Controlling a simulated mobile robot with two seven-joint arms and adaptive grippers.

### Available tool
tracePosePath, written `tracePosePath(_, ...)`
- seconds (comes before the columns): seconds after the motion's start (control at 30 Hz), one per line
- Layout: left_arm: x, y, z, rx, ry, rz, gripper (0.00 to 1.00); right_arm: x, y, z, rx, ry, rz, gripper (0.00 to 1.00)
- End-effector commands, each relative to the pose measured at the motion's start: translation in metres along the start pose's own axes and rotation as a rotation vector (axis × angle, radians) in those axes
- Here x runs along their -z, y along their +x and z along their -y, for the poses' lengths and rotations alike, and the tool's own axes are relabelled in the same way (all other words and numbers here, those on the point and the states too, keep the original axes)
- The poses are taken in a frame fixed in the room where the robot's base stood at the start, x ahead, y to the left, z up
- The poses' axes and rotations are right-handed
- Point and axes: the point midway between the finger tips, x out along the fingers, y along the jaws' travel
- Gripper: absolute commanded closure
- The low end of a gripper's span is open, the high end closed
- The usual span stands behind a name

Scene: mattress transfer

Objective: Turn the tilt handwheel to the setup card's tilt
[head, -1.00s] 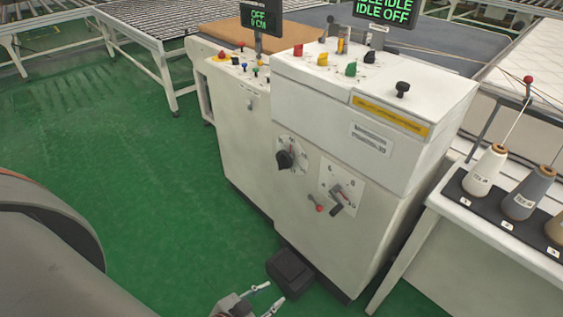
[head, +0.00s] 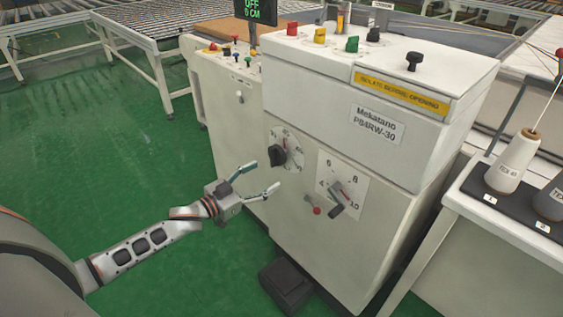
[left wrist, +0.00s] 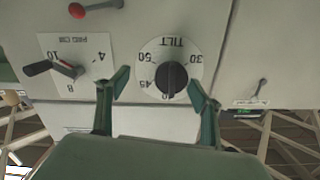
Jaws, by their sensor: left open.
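The tilt handwheel is a black knob (head: 277,156) on a round white dial on the front of the white machine. In the left wrist view, which is upside down, the knob (left wrist: 171,78) sits on the dial marked TILT (left wrist: 176,47), with 30, 45 and 50 readable. My left gripper (head: 264,177) is open and empty, in front of and just left of and below the dial. In the left wrist view, its spread fingers (left wrist: 160,87) appear either side of the dial; contact with the knob is not evident. No setup card is identifiable, and my right gripper is out of view.
A second dial plate (head: 343,183) with a dark crank is right of the tilt dial, and a small red-ended lever (head: 314,209) is beside it. A black floor box (head: 288,282) stands below. A thread-cone table (head: 500,225) is at right. Green floor is open at left.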

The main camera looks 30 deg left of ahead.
Motion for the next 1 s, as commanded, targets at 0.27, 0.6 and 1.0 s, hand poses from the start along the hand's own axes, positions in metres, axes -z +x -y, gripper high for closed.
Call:
tracePosePath(0.27, 0.012, 0.017, 0.031, -0.007, 0.004, -0.037, 0.35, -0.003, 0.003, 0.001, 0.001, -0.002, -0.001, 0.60)
tracePosePath(0.6, 0.013, 0.057, 0.030, -0.006, 0.003, -0.037, 0.35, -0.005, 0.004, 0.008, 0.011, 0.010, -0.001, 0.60)
tracePosePath(1.0, 0.015, 0.090, 0.029, -0.006, 0.004, -0.037, 0.35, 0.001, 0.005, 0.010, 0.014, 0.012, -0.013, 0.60)
